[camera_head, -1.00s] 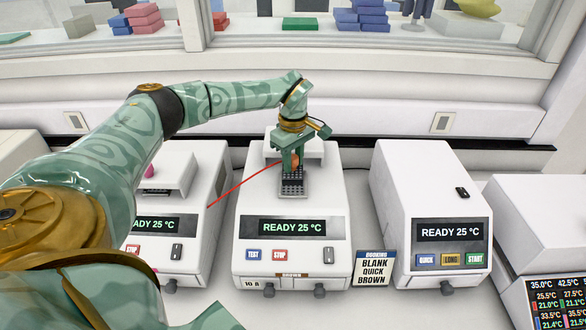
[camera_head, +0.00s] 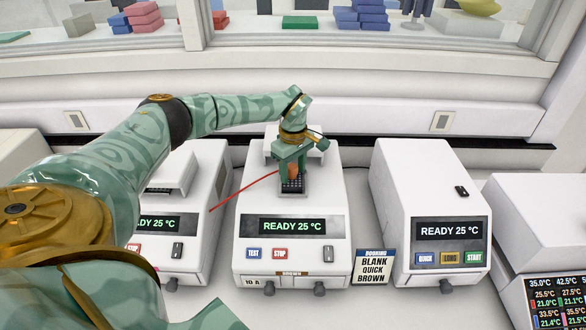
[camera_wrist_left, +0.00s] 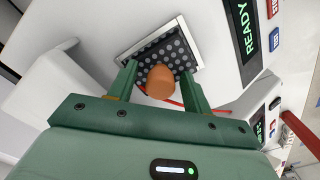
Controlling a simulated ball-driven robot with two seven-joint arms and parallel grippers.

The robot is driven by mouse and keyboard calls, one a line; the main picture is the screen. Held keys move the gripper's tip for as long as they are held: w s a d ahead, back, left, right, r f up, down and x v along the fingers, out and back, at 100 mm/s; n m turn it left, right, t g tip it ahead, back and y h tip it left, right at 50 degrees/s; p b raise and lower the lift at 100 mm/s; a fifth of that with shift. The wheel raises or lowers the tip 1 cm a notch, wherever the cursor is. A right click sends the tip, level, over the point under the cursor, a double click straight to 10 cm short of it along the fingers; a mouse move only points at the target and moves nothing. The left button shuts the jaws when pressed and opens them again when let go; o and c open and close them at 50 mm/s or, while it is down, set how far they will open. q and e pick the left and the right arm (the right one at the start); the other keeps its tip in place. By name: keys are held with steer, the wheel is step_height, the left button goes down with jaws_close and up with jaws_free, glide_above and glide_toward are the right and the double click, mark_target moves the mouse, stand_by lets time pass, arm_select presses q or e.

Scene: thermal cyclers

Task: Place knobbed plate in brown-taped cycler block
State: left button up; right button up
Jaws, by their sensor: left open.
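The brown-taped cycler (camera_head: 235,225) stands in the middle of the head view, with brown tape (camera_head: 292,274) on its lower front and READY 25 °C on its display. Its grey block (camera_head: 293,193) has a dark, dotted plate surface (camera_wrist_left: 160,48) within its light rim. The plate's orange-brown knob (camera_head: 292,173) also shows in the wrist view (camera_wrist_left: 160,82). My left gripper (camera_head: 292,177) is open, its two green fingers on either side of the knob. The plate appears to lie in the block; the fingers and knob hide part of it. My right gripper is not in view.
Another cycler (camera_head: 207,200) stands to the left and one (camera_head: 425,185) to the right. A booking card (camera_head: 374,268) reading BLANK QUICK BROWN stands at the front. A thin red line (camera_head: 240,192) slants from near the knob toward the left cycler.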

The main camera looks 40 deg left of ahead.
mark_target(293, 166)
arm_select(q)
step_height(293, 166, up, 12)
steer(key=shift+r, duration=0.15)
stand_by(0.4)
